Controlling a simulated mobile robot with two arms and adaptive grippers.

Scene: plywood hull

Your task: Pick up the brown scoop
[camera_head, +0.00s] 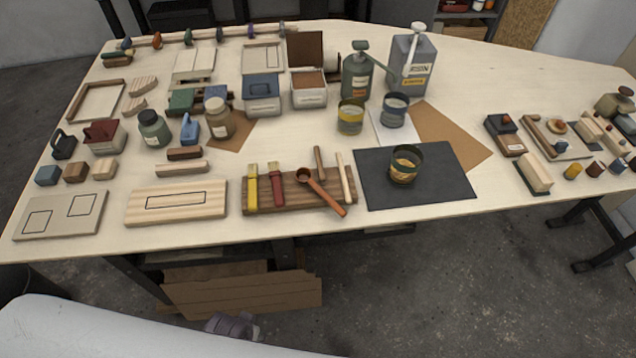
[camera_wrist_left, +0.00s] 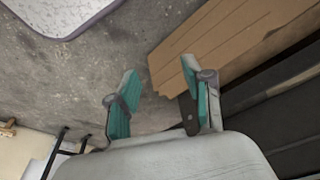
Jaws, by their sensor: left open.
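The brown scoop (camera_head: 304,176) lies on a dark wooden board (camera_head: 263,204) near the front edge of the table, left of a black mat. Its round bowl is dark brown, and its orange-brown handle slants down to the right past the board's front edge. My left gripper (camera_wrist_left: 160,80) shows in the left wrist view, with two teal fingers spread apart and nothing between them. It is over the floor, away from the scoop, which is not in that view. My right gripper is in neither view.
Yellow brush (camera_head: 252,187), red brush (camera_head: 276,184) and pale stick (camera_head: 346,178) share the board. A tin (camera_head: 405,165) stands on the black mat (camera_head: 450,191) to the right. Brown planks (camera_wrist_left: 225,50) are below the table.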

